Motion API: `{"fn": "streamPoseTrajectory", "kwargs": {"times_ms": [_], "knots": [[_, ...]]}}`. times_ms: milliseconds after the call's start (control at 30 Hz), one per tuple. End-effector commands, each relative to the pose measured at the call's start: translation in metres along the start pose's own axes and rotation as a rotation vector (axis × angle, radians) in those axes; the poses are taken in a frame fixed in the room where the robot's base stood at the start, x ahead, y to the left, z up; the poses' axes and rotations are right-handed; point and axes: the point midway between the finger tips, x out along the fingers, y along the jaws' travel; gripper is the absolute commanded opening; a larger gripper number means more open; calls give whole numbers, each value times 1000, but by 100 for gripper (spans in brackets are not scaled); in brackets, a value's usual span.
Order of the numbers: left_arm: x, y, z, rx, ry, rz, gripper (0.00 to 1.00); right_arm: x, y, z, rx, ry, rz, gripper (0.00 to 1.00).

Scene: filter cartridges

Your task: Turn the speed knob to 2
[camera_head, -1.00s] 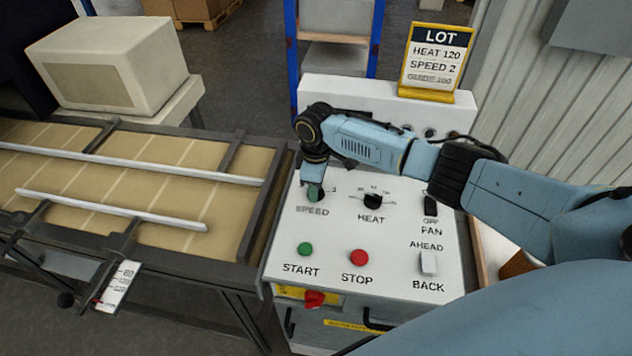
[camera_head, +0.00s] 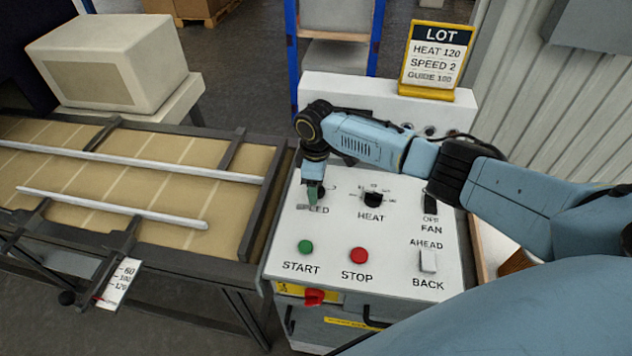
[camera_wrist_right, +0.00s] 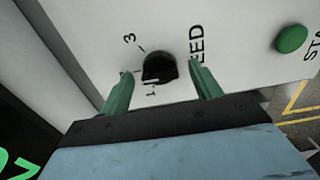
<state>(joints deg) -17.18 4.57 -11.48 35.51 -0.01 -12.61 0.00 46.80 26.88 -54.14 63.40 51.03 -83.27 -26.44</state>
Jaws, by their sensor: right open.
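The black speed knob shows in the right wrist view (camera_wrist_right: 159,68), on the white control panel (camera_head: 330,232) beside the "SPEED" label. The digits 3 and 1 can be read near it; the mark between them is too small to read. My right gripper (camera_head: 313,198) points down over the knob in the head view and largely hides it. In the wrist view its two green fingers (camera_wrist_right: 160,82) are open, one on each side of the knob, with visible gaps. The lot sign (camera_head: 434,57) reads heat 120, speed 2, guide 100. My left gripper is not in view.
The heat knob (camera_head: 373,199), fan switch (camera_head: 431,203), green start button (camera_head: 306,247), red stop button (camera_head: 359,256) and ahead/back switch (camera_head: 428,261) share the panel. A red knob (camera_head: 314,297) is on the front. A conveyor (camera_head: 150,228) with rails lies left.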

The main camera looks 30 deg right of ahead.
Motion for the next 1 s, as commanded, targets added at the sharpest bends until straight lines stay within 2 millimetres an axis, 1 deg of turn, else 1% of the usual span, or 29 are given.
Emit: {"fn": "streamPoseTrajectory", "kwargs": {"times_ms": [133,267,367,600,700,833,1000], "knots": [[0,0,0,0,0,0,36,-2,0,0,0,0,0,64],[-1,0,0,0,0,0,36,-16,0,0,-2,1,1,64],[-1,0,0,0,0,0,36,-35,1,0,-1,3,3,64],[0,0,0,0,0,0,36,-90,1,0,-1,2,3,64],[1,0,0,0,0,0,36,-108,1,0,-1,3,3,64],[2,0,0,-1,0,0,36,-125,0,0,0,1,1,64],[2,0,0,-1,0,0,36,-134,0,0,0,0,0,64]]}}
